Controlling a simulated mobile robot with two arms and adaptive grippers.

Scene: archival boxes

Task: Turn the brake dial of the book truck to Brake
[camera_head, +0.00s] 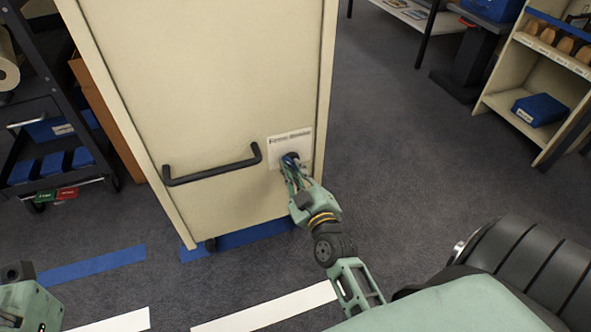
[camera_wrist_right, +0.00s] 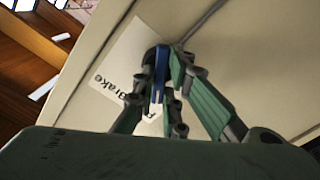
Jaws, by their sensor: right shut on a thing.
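The cream book truck (camera_head: 200,85) stands upright in front of me, with a black push handle (camera_head: 212,171) on its end panel. A white label plate (camera_head: 291,143) is to the right of the handle. The dark and blue brake dial (camera_head: 290,158) sits on that plate. My right gripper (camera_head: 291,166) is shut on the dial. In the right wrist view the gripper (camera_wrist_right: 160,75) has its fingers around the dial's blue grip (camera_wrist_right: 158,85). The word "Brake" is readable on the plate (camera_wrist_right: 118,80); other lettering is mostly hidden by the fingers. Of my left arm, only a green part shows at the lower left; its fingers are not visible.
A dark cart (camera_head: 50,130) with blue boxes stands at the left. A cream shelf (camera_head: 535,75) holding a blue box (camera_head: 541,109) is at the right. Blue and white tape lines mark the grey carpet (camera_head: 410,150), which is clear between the truck and the shelf.

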